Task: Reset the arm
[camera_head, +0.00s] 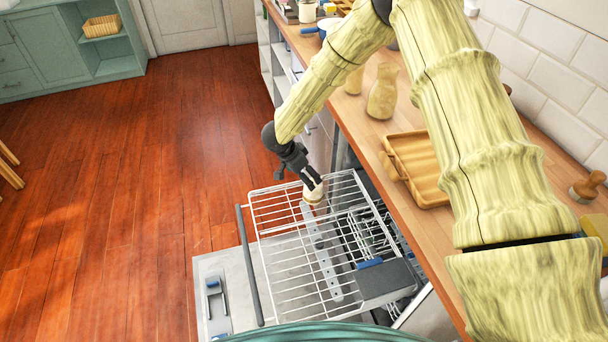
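My arm, in a pale yellow-green ribbed cover, reaches from the right side across the counter and bends down at the left. My gripper (314,187) points down at the far end of the pulled-out wire dishwasher rack (262,226). A small pale piece shows at its tip; I cannot tell whether it is part of the gripper or a thing in it. The finger gap is too small to make out.
The dishwasher door (210,272) lies open below the rack. A wooden counter (352,112) runs along the right, with a wooden tray (416,168) and a vase (383,92) close to my arm. The red wooden floor (110,190) at left is mostly clear.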

